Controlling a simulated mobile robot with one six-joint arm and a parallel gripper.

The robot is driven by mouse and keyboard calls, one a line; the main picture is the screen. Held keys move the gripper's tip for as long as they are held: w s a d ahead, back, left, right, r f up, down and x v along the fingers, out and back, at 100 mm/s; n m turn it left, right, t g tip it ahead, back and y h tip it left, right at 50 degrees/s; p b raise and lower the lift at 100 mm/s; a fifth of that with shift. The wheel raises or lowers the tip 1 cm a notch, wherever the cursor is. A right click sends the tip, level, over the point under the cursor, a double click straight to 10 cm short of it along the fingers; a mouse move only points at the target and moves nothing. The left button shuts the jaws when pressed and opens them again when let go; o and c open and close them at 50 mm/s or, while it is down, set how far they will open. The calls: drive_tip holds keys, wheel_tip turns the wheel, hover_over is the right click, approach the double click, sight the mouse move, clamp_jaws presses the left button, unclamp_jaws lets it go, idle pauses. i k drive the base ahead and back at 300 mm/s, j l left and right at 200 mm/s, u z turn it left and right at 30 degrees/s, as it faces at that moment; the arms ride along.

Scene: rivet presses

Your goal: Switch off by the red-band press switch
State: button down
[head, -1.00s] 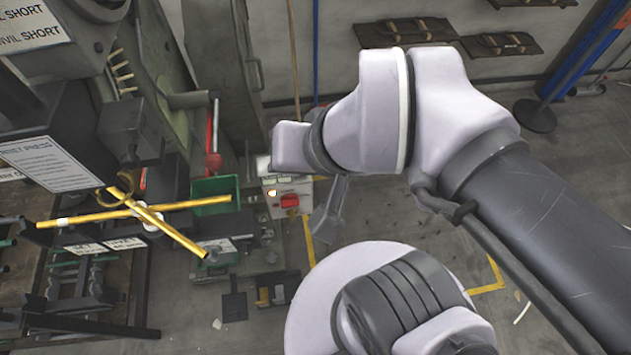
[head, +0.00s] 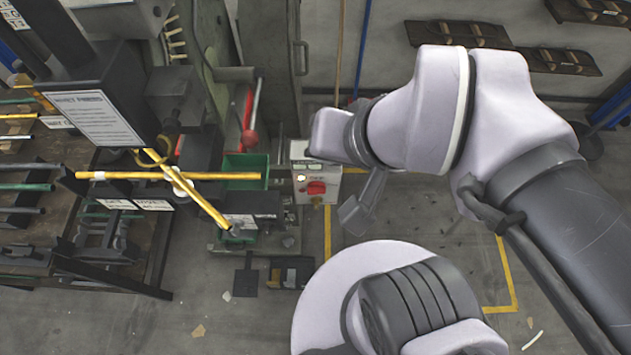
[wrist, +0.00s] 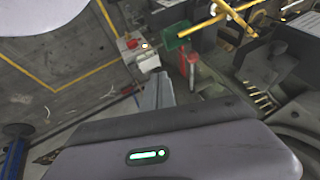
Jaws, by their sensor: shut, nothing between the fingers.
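A pale grey switch box (head: 316,174) stands right of the green press. It has a red switch (head: 316,188) on its front and a lit, yellowish-white lamp (head: 300,178). My gripper (head: 356,216) is just right of the box in the head view, pointing down, shut and empty. In the wrist view the shut fingers (wrist: 156,90) point toward the box (wrist: 140,57), with the red switch (wrist: 132,43) and lit lamp (wrist: 144,46) beyond the tips. A gap seems to separate fingers and box. I cannot make out a red band on the press.
Yellow bars (head: 200,205) cross in front of the press at left. Racks with rods stand far left.

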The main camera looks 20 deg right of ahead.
sight(314, 188)
drive_tip(key=k+l+u, duration=0.3)
drive_tip(key=k+u, duration=0.35)
drive_tip(key=k, duration=0.15)
drive_tip(key=i+l, duration=0.4)
